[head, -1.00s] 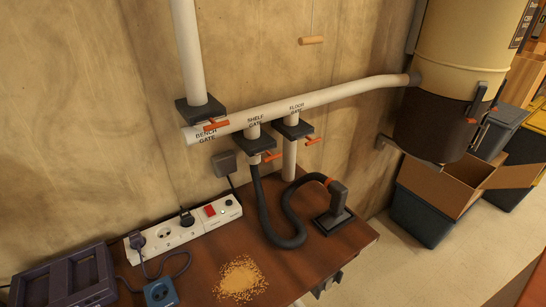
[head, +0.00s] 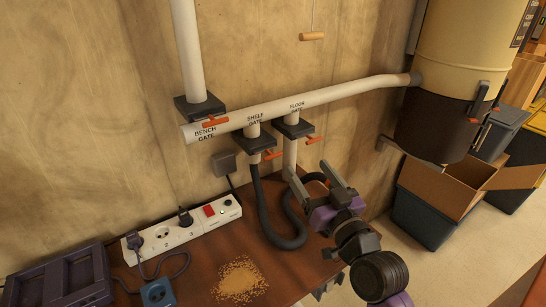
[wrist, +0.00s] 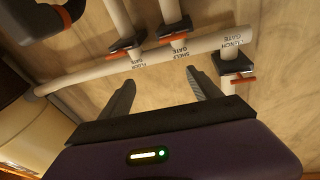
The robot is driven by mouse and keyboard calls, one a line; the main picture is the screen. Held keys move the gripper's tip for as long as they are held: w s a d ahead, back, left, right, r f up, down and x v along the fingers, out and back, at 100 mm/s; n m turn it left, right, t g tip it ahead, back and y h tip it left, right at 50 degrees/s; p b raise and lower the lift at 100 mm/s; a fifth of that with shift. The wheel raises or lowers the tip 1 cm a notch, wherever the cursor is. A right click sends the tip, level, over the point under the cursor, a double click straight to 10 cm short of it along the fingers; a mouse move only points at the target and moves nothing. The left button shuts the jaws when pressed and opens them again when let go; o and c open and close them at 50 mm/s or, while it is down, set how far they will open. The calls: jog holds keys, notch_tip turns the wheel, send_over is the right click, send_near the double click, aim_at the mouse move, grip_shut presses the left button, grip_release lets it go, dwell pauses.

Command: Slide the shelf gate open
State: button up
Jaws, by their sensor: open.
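The shelf gate (head: 259,144) is a dark block under the pale horizontal pipe, with an orange handle (head: 274,155) sticking out to its right. It also shows in the wrist view (wrist: 174,30), upside down, beyond the fingers with its label beside it. My gripper (head: 306,170) is open and empty, to the right of and below the shelf gate in the head view, apart from its handle. Both fingers point toward the pipe in the wrist view (wrist: 160,80).
The floor gate (head: 292,125) and bench gate (head: 200,107) stand close on either side. A black hose (head: 263,205) hangs from the shelf gate to the bench. A power strip (head: 183,229) and sawdust (head: 240,279) lie on the bench. A collector drum (head: 440,80) stands right.

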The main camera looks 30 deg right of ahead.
aim_at(274, 156)
jog(key=shift+w+a+f+n+g+y+p, duration=0.3)
jog(key=shift+w+n+y, duration=0.3)
jog(key=shift+w, duration=1.55)
jog(key=shift+w+a+f+n+g+y+p, duration=0.15)
jog(key=shift+w+a+f+n+y+p, duration=0.35)
jog(key=shift+w, duration=1.65)
jog(key=shift+w+a+f+n+g+y+p, duration=0.2)
jog(key=shift+w+n+y, duration=0.45)
jog(key=shift+w, duration=1.5)
jog(key=shift+d, duration=0.15)
grip_shut()
